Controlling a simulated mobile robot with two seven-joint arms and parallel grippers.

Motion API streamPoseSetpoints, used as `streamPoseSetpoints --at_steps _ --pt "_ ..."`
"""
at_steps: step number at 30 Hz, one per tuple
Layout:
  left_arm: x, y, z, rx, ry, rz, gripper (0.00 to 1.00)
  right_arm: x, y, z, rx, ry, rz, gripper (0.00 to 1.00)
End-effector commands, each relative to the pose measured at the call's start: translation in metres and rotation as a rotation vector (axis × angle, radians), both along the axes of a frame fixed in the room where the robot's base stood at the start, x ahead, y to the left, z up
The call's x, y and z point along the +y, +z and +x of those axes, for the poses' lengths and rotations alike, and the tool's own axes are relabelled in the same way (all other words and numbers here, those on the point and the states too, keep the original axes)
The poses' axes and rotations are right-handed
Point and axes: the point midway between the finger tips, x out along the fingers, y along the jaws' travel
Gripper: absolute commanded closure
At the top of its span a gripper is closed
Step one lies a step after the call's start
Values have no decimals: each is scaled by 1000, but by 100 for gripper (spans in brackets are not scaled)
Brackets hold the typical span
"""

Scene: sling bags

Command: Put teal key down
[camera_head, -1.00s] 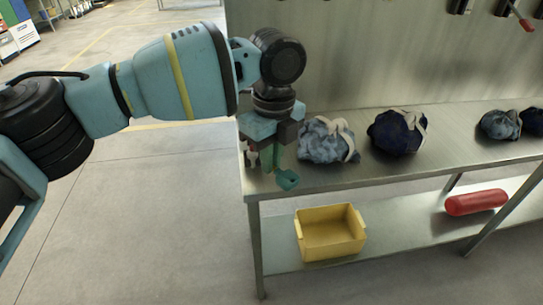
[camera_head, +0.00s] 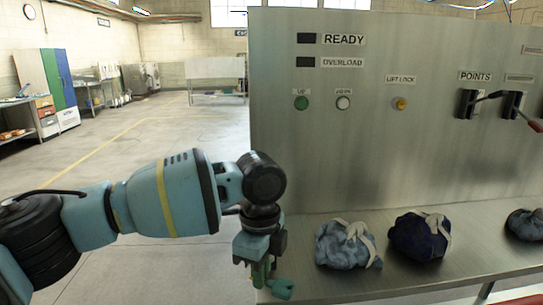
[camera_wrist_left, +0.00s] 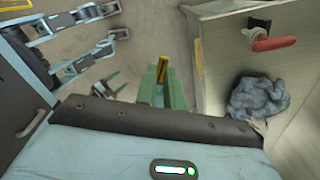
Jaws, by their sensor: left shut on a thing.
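My left gripper (camera_head: 262,270) points down at the left end of the metal bench. It is shut on the teal key (camera_head: 283,288), whose broad teal end sticks out below and to the right of the jaws. The rest of the key is mostly hidden by the jaws in the head view. In the left wrist view a green piece with a yellow strip (camera_wrist_left: 162,88) stands out beyond the gripper body, just left of the bench edge. I cannot tell whether the key touches the bench.
A light blue bag (camera_head: 340,250) and a navy bag (camera_head: 420,236) sit on the bench (camera_head: 400,275), right of the gripper. Another bag (camera_head: 524,225) lies farther right. A panel (camera_head: 400,160) with buttons and levers rises behind. Open floor (camera_head: 165,135) lies left.

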Motion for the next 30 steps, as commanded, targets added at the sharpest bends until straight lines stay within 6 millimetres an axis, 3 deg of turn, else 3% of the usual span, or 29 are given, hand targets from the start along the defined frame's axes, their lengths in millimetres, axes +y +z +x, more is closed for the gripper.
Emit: streamPoseSetpoints --at_steps 14,30 --pt "87 -25 -7 9 817 -5 100 0 0 0 1 1 0 39" --pt "174 -48 -37 15 1713 2 100 0 0 0 0 1 -1 39"
